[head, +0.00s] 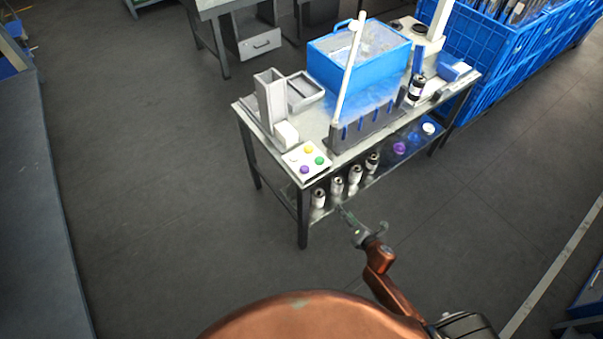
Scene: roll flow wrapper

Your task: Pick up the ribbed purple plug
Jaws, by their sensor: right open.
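Two small purple things show, and ribs are too small to make out on either. One purple round piece (304,169) sits on a white plate (293,157) at the table's front left corner, with yellow, green and pale pieces. Another purple round piece (399,148) lies on the lower shelf, near the right end. My right gripper (360,224) is open and empty, in front of the table and below the shelf's bottles in the picture. It appears apart from both purple pieces. My left gripper is out of view.
The table (262,140) carries a blue bin (330,70), a grey upright holder (268,100), a shallow tray (303,92) and a white pole (349,75). Several bottles (337,187) stand on the lower shelf. Blue crates (490,75) stand behind right.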

